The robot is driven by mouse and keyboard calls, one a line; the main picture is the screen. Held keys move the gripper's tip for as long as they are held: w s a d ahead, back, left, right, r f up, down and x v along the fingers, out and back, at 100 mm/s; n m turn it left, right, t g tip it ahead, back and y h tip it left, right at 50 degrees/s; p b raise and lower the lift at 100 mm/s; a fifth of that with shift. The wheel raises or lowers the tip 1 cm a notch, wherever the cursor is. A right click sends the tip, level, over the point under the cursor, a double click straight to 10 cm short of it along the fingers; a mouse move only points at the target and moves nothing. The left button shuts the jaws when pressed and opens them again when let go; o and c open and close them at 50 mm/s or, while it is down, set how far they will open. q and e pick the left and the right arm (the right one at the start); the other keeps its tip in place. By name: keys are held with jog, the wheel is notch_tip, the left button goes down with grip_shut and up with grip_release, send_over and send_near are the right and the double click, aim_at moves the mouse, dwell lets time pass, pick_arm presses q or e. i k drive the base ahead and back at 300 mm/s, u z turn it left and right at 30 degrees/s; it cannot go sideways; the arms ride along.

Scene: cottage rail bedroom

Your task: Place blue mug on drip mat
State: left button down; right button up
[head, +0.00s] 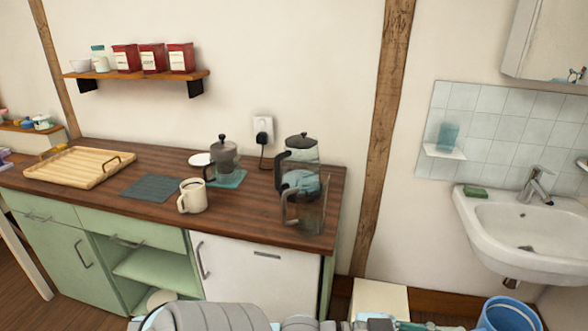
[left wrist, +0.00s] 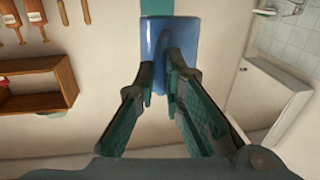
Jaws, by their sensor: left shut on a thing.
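The blue mug (left wrist: 170,38) is between the fingertips of my left gripper (left wrist: 167,72), which is shut on its handle in the left wrist view. In the head view the mug (head: 508,316) shows at the bottom right, cut off by the frame edge, with its open rim up. My left arm crosses the bottom of that view toward it, in front of and away from the counter. A flat dark grey mat (head: 150,188), apparently the drip mat, lies bare on the wooden counter (head: 110,165). My right gripper is not in view.
A cream mug (head: 192,197) stands close to the mat's right side. A wooden tray (head: 80,166) lies left of it. A sink (head: 525,220) is at right.

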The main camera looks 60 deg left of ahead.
aim_at(153, 189)
jog(key=u, duration=2.8)
jog(key=i, duration=1.65)
jog(key=z, duration=0.05)
